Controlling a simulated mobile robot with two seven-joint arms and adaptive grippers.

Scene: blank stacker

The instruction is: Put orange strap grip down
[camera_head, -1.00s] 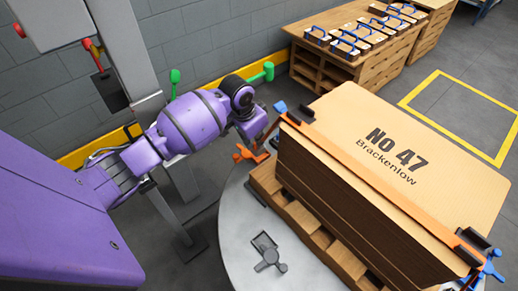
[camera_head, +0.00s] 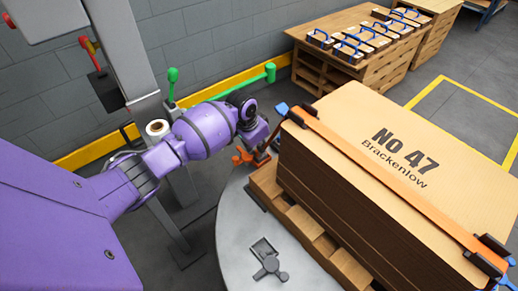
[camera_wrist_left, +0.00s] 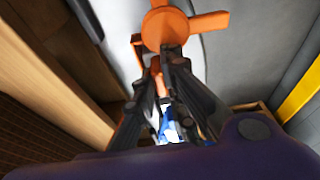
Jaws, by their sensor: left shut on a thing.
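The orange strap grip (camera_head: 243,156) is at the near left corner of the carton stack, beside the pallet. In the left wrist view the grip (camera_wrist_left: 166,28) shows as a round orange hub with arms. My left gripper (camera_head: 259,152) is shut on the grip; in the left wrist view its dark fingers (camera_wrist_left: 163,65) close around the part below the hub. Something blue shows between the finger links there. An orange strap (camera_head: 375,175) lies across the top of the carton stack (camera_head: 440,130). My right gripper is not in view.
The stack rests on a wooden pallet (camera_head: 312,235) on a round grey plate (camera_head: 240,225). A dark grey fitting (camera_head: 268,264) lies on the plate. A green-ended lever (camera_head: 269,73) and a tape roll (camera_head: 157,127) stand behind my left arm.

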